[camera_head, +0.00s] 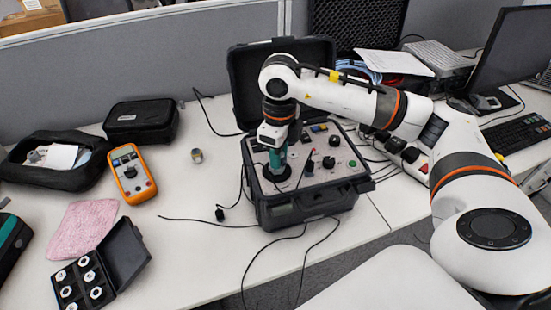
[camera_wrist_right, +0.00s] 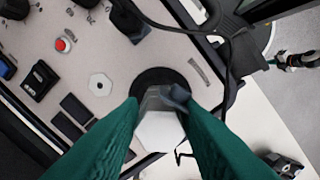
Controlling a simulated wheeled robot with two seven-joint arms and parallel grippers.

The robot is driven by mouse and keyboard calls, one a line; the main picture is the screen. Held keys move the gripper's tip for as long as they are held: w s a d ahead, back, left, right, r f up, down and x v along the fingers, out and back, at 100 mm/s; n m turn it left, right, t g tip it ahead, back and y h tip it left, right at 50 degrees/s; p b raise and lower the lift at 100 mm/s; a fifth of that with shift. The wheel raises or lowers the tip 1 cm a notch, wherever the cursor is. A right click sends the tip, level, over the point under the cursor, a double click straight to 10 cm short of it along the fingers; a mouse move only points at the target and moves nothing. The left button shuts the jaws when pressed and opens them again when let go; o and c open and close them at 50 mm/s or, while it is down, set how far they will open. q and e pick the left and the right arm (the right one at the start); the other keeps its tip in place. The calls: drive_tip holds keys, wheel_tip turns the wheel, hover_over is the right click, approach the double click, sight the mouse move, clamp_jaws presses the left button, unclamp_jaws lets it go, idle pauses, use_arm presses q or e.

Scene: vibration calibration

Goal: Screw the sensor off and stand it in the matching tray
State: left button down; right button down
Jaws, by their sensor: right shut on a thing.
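The vibration calibrator is an open black case (camera_head: 305,205) with a grey control panel, in the middle of the table in the head view. My right gripper (camera_head: 277,168) points down over the round black mount at the panel's left. In the wrist view, its green fingers (camera_wrist_right: 160,125) are shut on a silver hexagonal sensor (camera_wrist_right: 158,132) over the black mount ring (camera_wrist_right: 160,78). I cannot tell whether its thread is still engaged. The open black tray (camera_head: 110,290) at the lower left holds several white hexagonal pieces. My left gripper is not in view.
An orange multimeter (camera_head: 132,174), a pink cloth (camera_head: 83,228), a black pouch (camera_head: 62,178) and a small metal cylinder (camera_head: 197,155) lie left of the case. Thin black cables cross the table. White table between tray and case is mostly clear.

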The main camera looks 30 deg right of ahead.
drive_tip(key=shift+s+f+n+b, duration=0.15)
drive_tip(key=shift+f+n+b, duration=0.15)
drive_tip(key=shift+f+n, duration=0.15)
drive_tip(key=shift+n+b, duration=0.65)
drive_tip(key=shift+n, duration=0.7)
drive_tip(key=shift+r+n+b, duration=0.1)
drive_tip(key=shift+n+b, duration=0.95)
drive_tip(key=shift+n, duration=1.25)
drive_tip(key=c, duration=1.2)
unclamp_jaws()
drive_tip(key=shift+o, duration=1.2)
drive_tip(key=shift+w+r, duration=0.15)
drive_tip(key=shift+w, duration=0.05)
drive_tip(key=shift+o, duration=0.3)
drive_tip(key=shift+d, duration=0.1)
drive_tip(key=m, duration=0.4)
